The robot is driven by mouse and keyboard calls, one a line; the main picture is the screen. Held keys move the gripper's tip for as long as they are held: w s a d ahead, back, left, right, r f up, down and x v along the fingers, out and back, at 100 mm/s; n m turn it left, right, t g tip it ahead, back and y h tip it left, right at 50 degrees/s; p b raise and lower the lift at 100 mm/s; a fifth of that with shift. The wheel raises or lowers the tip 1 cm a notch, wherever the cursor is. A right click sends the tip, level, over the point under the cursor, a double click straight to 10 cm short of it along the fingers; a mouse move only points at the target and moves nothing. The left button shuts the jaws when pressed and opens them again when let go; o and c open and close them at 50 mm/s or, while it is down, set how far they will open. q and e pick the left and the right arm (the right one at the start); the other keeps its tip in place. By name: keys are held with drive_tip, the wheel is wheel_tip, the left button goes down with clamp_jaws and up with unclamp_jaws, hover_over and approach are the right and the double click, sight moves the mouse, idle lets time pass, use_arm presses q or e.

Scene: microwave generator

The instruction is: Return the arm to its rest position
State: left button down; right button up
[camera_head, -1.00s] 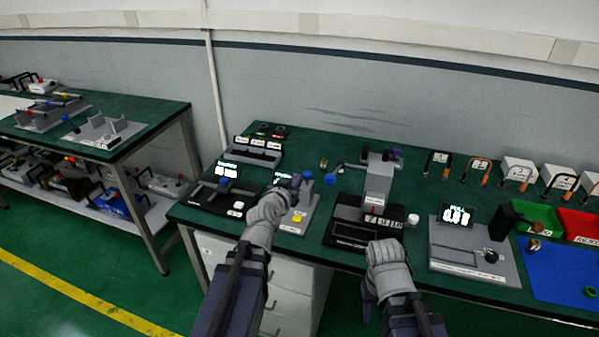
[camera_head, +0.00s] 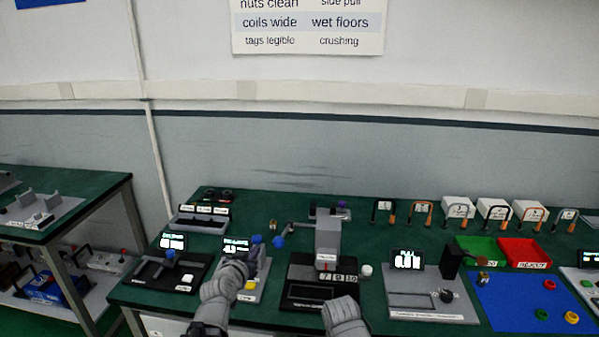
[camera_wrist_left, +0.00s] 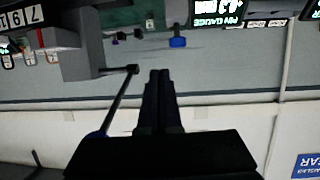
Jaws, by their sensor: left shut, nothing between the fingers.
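My left gripper (camera_head: 257,262) reaches over the front of the green bench, in front of a gauge station with a lit display (camera_head: 236,246). In the left wrist view its fingers (camera_wrist_left: 160,80) are together with nothing between them. A blue knob (camera_wrist_left: 178,42) shows beyond the fingertips, apart from them. My right arm (camera_head: 345,318) shows only as a grey wrist part at the bottom of the head view. Its fingers cannot be made out.
On the bench (camera_head: 255,215) stand a slide fixture (camera_head: 165,272) at left, a grey press (camera_head: 327,245) in the middle and a meter (camera_head: 425,295) to its right. Green (camera_head: 482,250) and red (camera_head: 524,252) trays and a blue mat (camera_head: 530,305) lie further right.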

use_arm(q)
drive_tip(key=s+d+f+m+g, duration=0.1)
drive_tip(key=s+d+f+g, duration=0.1)
drive_tip(key=d+f, duration=0.1)
drive_tip(key=s+d+f+m+g+h, duration=0.1)
drive_tip(key=s+d+f+g, duration=0.1)
drive_tip(key=d, duration=0.3)
drive_tip(key=s+d+f+g+h, duration=0.1)
drive_tip(key=s+d+f+g, duration=0.2)
drive_tip(key=s+d+f, duration=0.1)
drive_tip(key=shift+s+d+f+m, duration=0.15)
drive_tip(key=shift+d+f+m, duration=0.05)
drive_tip(key=shift+f+m, duration=0.2)
drive_tip(key=s+f+g+y, duration=0.2)
drive_tip(key=s+g, duration=0.1)
drive_tip(key=s, duration=0.5)
drive_tip(key=s+d+f+g+y, duration=0.1)
drive_tip(key=s+g, duration=0.3)
drive_tip(key=s, duration=0.4)
drive_tip(key=shift+f+g+y, duration=0.3)
drive_tip(key=shift+f+y, duration=0.55)
drive_tip(key=shift+y, duration=0.05)
